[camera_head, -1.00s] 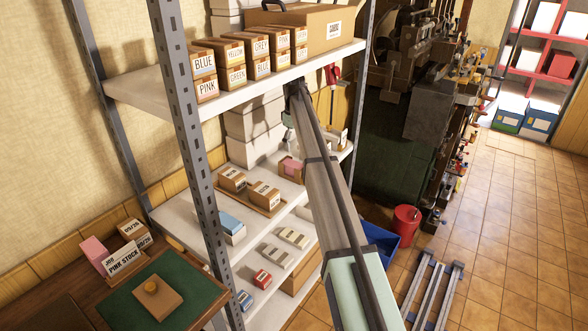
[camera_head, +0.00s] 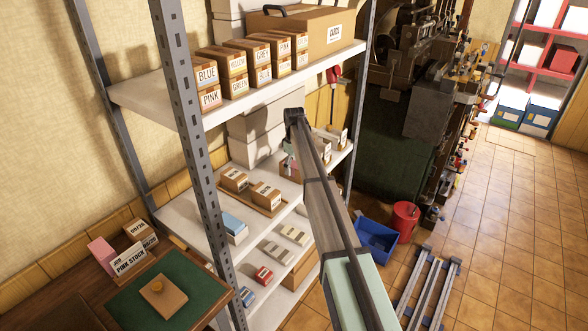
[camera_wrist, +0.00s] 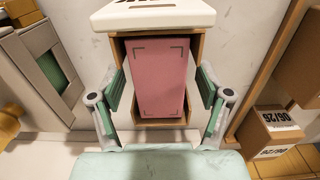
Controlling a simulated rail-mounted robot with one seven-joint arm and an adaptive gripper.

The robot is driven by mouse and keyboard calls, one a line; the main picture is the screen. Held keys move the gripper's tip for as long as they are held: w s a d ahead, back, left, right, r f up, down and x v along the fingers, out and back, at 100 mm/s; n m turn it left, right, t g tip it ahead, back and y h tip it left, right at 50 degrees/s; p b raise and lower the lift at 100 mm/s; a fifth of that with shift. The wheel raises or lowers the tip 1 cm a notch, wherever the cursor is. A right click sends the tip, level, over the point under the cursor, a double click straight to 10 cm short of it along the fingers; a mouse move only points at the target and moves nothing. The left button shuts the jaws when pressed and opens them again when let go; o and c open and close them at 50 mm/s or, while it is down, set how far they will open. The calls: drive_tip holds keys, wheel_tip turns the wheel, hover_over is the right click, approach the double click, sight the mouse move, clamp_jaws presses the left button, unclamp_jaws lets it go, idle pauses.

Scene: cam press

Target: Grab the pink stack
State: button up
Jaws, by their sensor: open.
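In the wrist view a pink stack (camera_wrist: 158,82) stands upright in a brown open-fronted holder (camera_wrist: 196,60), under a white plate with dark lettering (camera_wrist: 150,14). My gripper (camera_wrist: 161,86) is open, its two green-padded fingers left and right of the holder's front. I see no clear contact, and the fingers hold nothing. In the head view my gripper (camera_head: 289,161) is at the middle shelf, and my arm hides most of the holder and the stack. A sign reading "JOB PINK STOCK" (camera_head: 130,261) stands on the desk beside a pink piece (camera_head: 101,249).
Small labelled boxes on a tray (camera_head: 266,210) sit left of my gripper on the shelf. A labelled box (camera_wrist: 270,131) stands close at right in the wrist view. The upper shelf (camera_head: 250,98) is above. A steel post (camera_head: 186,130) stands at the shelf's near corner.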

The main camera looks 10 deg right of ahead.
drive_tip(key=c, duration=1.4)
